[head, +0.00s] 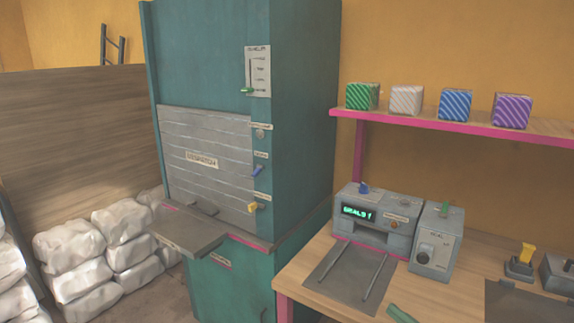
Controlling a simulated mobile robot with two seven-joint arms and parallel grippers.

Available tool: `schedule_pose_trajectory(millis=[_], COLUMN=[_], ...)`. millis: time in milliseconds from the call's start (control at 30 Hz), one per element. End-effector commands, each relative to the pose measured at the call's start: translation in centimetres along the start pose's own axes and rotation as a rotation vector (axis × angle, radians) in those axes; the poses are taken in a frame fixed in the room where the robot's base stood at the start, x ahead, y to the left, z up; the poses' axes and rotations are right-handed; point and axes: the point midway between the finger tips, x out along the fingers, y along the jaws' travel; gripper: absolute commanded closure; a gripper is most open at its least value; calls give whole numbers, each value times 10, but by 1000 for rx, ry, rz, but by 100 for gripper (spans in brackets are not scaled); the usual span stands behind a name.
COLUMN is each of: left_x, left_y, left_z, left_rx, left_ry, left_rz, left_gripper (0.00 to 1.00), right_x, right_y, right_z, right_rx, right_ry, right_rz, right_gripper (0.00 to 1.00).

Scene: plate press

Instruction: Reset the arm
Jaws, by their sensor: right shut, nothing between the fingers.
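My left gripper is not in view.
A tall teal cabinet (305,120) with a slatted grey shutter (205,185) and a protruding grey shelf (190,238) stands left of the workbench (308,262). A grey sealing machine (375,215) and control box (436,245) stand on the bench. Patterned cubes sit on the pink-edged shelf (450,122).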

Motion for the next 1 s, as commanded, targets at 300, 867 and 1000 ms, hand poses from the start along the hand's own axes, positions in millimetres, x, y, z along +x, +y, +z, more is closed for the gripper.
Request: schedule_pose_trajectory(millis=[300, 867, 1000], left_x=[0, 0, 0], left_y=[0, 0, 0], left_z=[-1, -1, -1], left_rx=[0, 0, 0], left_ry=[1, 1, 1], left_rz=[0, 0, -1], left_gripper=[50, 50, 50], right_x=[-79, -198, -197], right_y=[-173, -289, -289], right_z=[-32, -85, -85], right_rx=[689, 1213, 1211], right_ry=[-414, -872, -871], right_rz=[-30, -112, -112], right_gripper=[100, 100, 100])
